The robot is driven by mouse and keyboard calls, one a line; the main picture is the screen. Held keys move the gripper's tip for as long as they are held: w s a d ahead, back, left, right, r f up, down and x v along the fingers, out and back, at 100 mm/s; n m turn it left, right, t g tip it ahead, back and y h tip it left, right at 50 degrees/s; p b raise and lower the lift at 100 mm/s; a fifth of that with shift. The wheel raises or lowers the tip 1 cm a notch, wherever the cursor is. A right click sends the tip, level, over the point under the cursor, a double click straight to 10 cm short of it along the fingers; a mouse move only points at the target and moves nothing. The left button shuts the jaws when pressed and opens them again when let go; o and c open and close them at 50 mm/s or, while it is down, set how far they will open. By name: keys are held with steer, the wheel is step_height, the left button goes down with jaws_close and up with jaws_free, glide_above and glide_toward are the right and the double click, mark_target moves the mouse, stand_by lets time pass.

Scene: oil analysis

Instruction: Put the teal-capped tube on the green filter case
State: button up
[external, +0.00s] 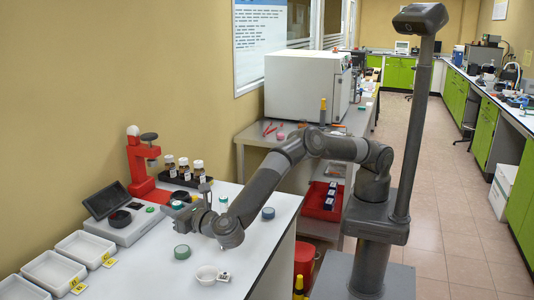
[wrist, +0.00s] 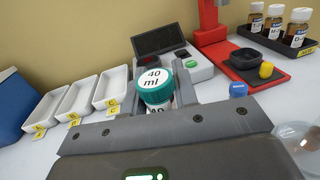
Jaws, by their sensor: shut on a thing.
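The teal-capped tube (wrist: 158,85) stands between the fingers of my gripper (wrist: 156,103) in the wrist view. Its white cap top reads "40 ml"; its lower body is hidden by the gripper. In the external view its cap (external: 178,205) shows at the end of my gripper (external: 188,212), which is shut on it near the grey instrument. The green filter case (external: 182,252) is a small round case lying on the white bench, nearer the camera than my gripper and apart from it. I cannot make it out in the wrist view.
Three white trays (external: 85,248) lie at the left. A grey instrument with a dark screen (external: 105,198) and a red stand (external: 138,165) are at the back. A blue round case (external: 268,213) is right of my arm.

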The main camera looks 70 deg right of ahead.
steer(key=shift+s+a+f, duration=0.1)
steer(key=shift+a+f, duration=0.1)
steer(key=shift+f, duration=0.6)
steer(key=shift+s+a+f, duration=0.1)
steer(key=shift+a+f, duration=0.15)
steer(key=shift+f, duration=0.5)
steer(key=shift+s+a+f, duration=0.1)
steer(key=shift+a+f, duration=0.1)
steer(key=shift+f, duration=0.6)
steer(key=shift+f, duration=0.15)
steer(key=o, duration=1)
steer(key=shift+r, duration=0.2)
steer(key=s, duration=0.4)
steer(key=s+a, duration=0.1)
steer(key=s, duration=0.2)
steer(key=s+a, duration=0.1)
steer(key=s, duration=0.3)
steer(key=shift+s+a+f, duration=0.1)
steer(key=shift+s+a, duration=0.05)
steer(key=shift+s, duration=0.2)
